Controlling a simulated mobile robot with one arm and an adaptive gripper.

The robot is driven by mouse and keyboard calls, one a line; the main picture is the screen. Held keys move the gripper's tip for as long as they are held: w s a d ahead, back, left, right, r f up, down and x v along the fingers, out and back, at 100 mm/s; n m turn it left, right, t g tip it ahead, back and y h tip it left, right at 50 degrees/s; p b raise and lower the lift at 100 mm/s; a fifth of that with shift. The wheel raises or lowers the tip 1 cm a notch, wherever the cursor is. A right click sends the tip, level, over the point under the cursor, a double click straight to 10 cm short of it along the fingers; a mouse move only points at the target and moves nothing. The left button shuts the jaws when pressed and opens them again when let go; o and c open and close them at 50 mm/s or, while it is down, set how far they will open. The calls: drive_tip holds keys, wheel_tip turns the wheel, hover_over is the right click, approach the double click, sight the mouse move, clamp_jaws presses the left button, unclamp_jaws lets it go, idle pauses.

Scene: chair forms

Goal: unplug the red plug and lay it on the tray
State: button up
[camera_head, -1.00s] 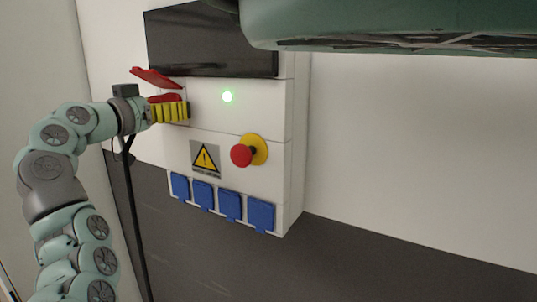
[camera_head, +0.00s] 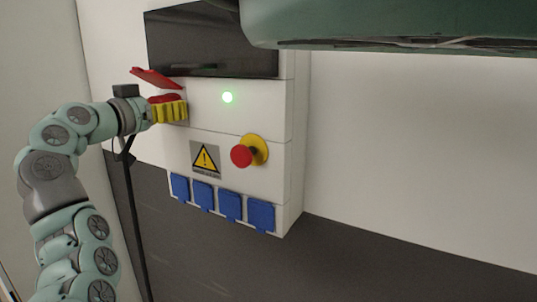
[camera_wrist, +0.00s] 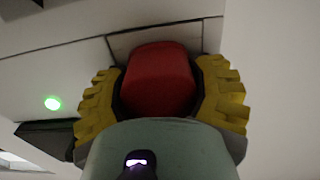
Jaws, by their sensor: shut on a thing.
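The red plug (camera_head: 163,98) is at the upper left of the white wall panel, below a raised red flap (camera_head: 157,79). My gripper (camera_head: 170,111) reaches it from the left with yellow ridged fingers. In the wrist view the plug (camera_wrist: 158,75) fills the space between the two fingers of my gripper (camera_wrist: 161,88), one finger on each side. The gripper is shut on the plug. The plug's far end is hidden, and it still appears to be at the panel. No tray shows in either view.
The white panel (camera_head: 221,118) carries a dark screen (camera_head: 210,42), a green light (camera_head: 227,97), a red emergency button (camera_head: 241,156) on a yellow base, a warning sign (camera_head: 205,158) and several blue socket covers (camera_head: 230,204). The wall (camera_head: 420,150) to the right is bare.

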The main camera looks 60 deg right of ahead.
drive_tip(key=shift+s+a+b, duration=0.2)
drive_tip(key=shift+a+b, duration=0.65)
drive_tip(key=shift+a, duration=2.2)
drive_tip(key=a, duration=0.3)
drive_tip(key=a+b, duration=0.1)
drive_tip(key=a, duration=0.1)
drive_tip(key=shift+s, duration=0.25)
drive_tip(key=shift+w, duration=0.1)
